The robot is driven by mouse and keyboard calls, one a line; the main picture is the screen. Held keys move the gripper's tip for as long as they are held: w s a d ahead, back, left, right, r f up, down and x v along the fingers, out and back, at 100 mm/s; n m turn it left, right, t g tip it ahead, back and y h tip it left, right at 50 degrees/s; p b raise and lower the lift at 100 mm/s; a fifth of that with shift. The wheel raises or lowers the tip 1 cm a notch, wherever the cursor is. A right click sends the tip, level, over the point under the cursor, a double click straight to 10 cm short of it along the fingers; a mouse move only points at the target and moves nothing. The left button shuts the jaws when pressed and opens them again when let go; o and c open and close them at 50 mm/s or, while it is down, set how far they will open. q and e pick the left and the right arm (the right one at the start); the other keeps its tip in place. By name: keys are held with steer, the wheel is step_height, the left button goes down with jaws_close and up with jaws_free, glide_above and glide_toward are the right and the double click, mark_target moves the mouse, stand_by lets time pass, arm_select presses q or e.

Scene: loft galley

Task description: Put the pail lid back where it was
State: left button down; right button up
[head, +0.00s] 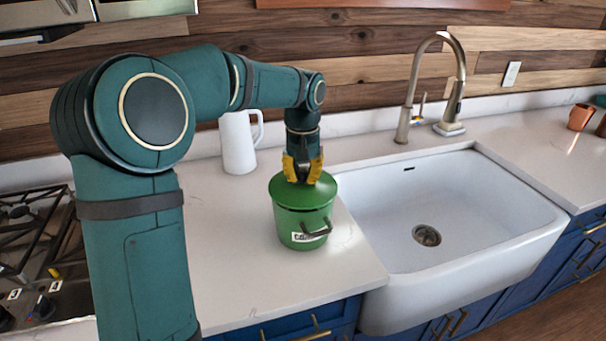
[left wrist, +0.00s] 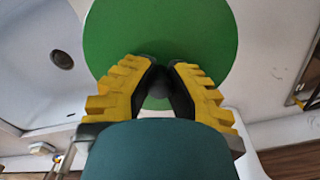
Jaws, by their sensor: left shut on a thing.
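The green pail (head: 300,226) stands upright on the counter, left of the sink, with a label and a dark handle on its front. The round green pail lid (head: 272,190) sits on top of the pail and looks level. In the left wrist view the lid (left wrist: 160,40) fills the top middle. My left gripper (head: 302,176), with yellow fingers, points down over the lid. Its fingertips (left wrist: 160,80) are closed on the lid's dark knob, which they mostly hide. Whether the lid is fully seated on the rim I cannot tell. My right gripper is in neither view.
A white pitcher (head: 238,143) stands behind and left of the pail. The white sink (head: 440,200) with its tall faucet (head: 410,100) is on the right. A gas stove (head: 35,250) is at left. The counter (head: 240,270) in front of the pail is clear.

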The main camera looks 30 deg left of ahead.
arm_select(q)
steer(key=shift+f+b, duration=0.35)
steer(key=shift+f, duration=0.25)
stand_by(0.4)
steer(key=c, duration=1)
jaws_free()
